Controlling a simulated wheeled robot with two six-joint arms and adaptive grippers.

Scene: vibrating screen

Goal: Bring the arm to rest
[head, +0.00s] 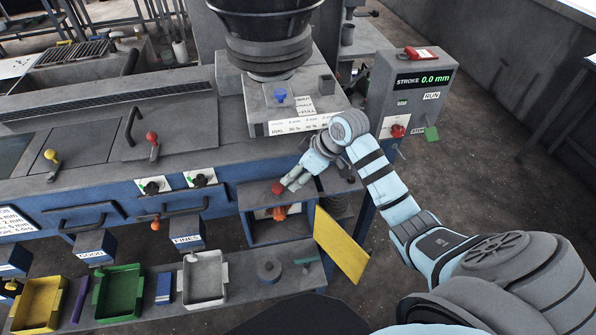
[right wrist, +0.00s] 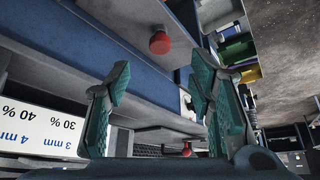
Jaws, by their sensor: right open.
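My right arm reaches from the lower right of the head view to the front of the blue machine (head: 225,195). My right gripper (head: 293,182) is at its end, open, just right of a red knob (head: 277,188) above an open box. In the right wrist view the two teal fingers of the right gripper (right wrist: 158,85) stand apart with nothing between them. A red knob (right wrist: 160,42) shows beyond them, apart from both fingers. My left gripper is not in view.
A control box (head: 412,90) reading STROKE 0.0 mm stands right of the arm. A yellow flap (head: 341,246) hangs open below the gripper. Yellow, green (head: 118,294) and white trays (head: 205,280) sit on the lower shelf. A black hopper (head: 266,35) stands above. The floor at right is clear.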

